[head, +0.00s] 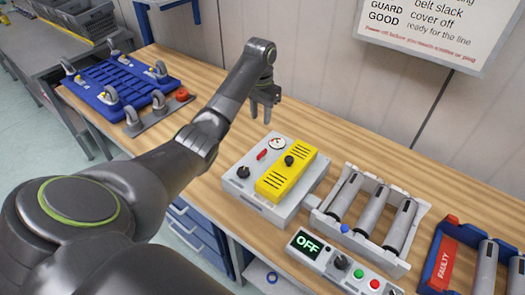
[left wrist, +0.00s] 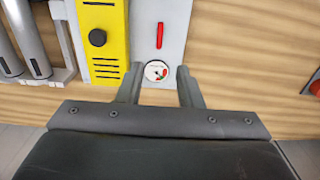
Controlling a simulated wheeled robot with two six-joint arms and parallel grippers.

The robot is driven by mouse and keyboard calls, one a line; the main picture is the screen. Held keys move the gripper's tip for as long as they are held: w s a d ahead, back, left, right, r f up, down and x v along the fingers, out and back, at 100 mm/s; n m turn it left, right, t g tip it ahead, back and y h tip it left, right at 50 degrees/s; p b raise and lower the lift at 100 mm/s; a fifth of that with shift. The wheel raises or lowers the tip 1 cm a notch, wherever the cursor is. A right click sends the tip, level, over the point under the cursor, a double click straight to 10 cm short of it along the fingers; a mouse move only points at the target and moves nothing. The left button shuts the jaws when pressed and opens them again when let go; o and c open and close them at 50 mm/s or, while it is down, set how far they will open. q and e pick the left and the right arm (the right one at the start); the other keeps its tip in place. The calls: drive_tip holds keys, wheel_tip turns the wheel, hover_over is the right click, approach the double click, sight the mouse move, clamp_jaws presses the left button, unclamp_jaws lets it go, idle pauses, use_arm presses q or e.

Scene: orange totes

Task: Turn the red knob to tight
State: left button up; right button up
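The red knob (head: 262,154) is a narrow bar on top of the grey housing (head: 232,184), between a black knob (head: 243,172) and a round gauge (head: 277,143). The red knob also shows in the left wrist view (left wrist: 159,35), lying along the housing, with the gauge (left wrist: 155,70) nearer the fingers. A yellow slotted cover (head: 285,178) with a black knob sits beside it. My left gripper (head: 262,114) points down above and behind the housing. Its fingers (left wrist: 158,72) are apart, with nothing between them, short of the red knob. My right gripper is not in view.
A control box (head: 325,262) showing OFF and a grey rack (head: 390,262) of rollers stand to the right. A blue-and-red holder marked FAULTY (head: 440,268) is farther right. A blue fixture (head: 120,82) with a round red part (head: 182,94) lies at the left.

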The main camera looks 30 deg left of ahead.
use_arm(q)
wheel_tip(320, 180, down, 3)
drive_tip(key=b, duration=0.3)
hover_over(262, 153)
wheel_tip(262, 153, down, 5)
drive_tip(key=shift+w+f, duration=0.1)
wheel_tip(262, 153, down, 7)
drive_tip(key=shift+a+p, duration=0.1)
drive_tip(key=shift+p, duration=0.45)
drive_tip(key=shift+f, duration=0.5)
clamp_jaws()
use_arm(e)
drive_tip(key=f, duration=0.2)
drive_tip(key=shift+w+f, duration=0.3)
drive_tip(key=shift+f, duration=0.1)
